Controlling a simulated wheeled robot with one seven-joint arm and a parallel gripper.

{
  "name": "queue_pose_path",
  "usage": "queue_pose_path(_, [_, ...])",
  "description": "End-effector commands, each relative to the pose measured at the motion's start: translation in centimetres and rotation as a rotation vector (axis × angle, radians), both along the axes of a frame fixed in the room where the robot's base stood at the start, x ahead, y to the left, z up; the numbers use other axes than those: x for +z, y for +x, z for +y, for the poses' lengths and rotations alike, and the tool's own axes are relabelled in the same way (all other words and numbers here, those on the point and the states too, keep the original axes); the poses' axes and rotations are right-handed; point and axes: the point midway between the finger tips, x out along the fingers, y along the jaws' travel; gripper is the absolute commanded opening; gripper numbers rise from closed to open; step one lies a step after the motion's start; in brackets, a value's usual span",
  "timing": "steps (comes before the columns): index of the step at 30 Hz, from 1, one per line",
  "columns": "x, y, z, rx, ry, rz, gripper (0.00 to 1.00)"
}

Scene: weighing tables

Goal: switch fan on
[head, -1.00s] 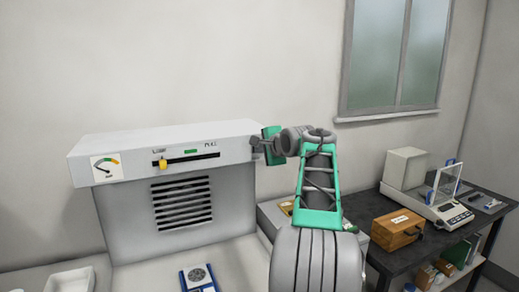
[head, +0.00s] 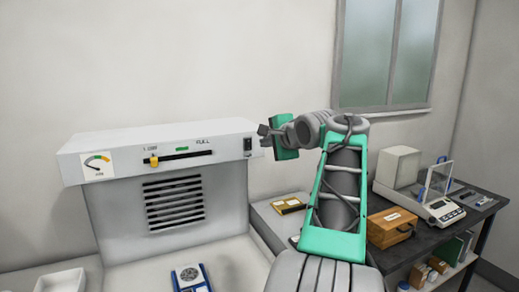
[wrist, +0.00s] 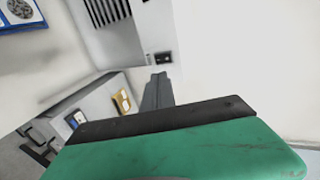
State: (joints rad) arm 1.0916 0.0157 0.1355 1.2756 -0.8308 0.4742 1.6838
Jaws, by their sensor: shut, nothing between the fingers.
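The white fan hood (head: 130,147) stands against the wall at left in the head view. Its front carries a yellow slider knob (head: 154,161) near the low end of a black slot, a green mark, a dial gauge and vent slats. A small black rocker switch (head: 248,144) sits at the right end of the front. It also shows in the wrist view (wrist: 162,58), just beyond my fingers. My gripper (head: 264,131) is shut and empty, a little right of the switch and apart from it in the head view. Whether the switch is on or off is too small to tell.
A dark table (head: 416,243) at right holds a wooden box (head: 390,228) and a balance (head: 440,212). A white tray (head: 62,284) and a blue-framed item (head: 189,277) lie below the hood. Open wall space lies above the hood.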

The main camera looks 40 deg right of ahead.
Motion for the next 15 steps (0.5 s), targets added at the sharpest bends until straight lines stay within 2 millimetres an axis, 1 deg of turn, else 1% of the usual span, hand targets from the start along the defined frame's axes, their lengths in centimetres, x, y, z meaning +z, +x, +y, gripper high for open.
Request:
queue_pose_path(1, [0.3,-0.9,0.1,-0.003,-0.003,0.000,0.00])
queue_pose_path(3, [0.7,-1.6,0.4,-0.003,0.000,0.000,0.00])
queue_pose_path(6, [1.0,-2.2,0.6,-0.002,-0.001,0.000,0.00])
queue_pose_path(15, [1.1,-2.3,0.7,0.000,0.000,0.000,0.00])
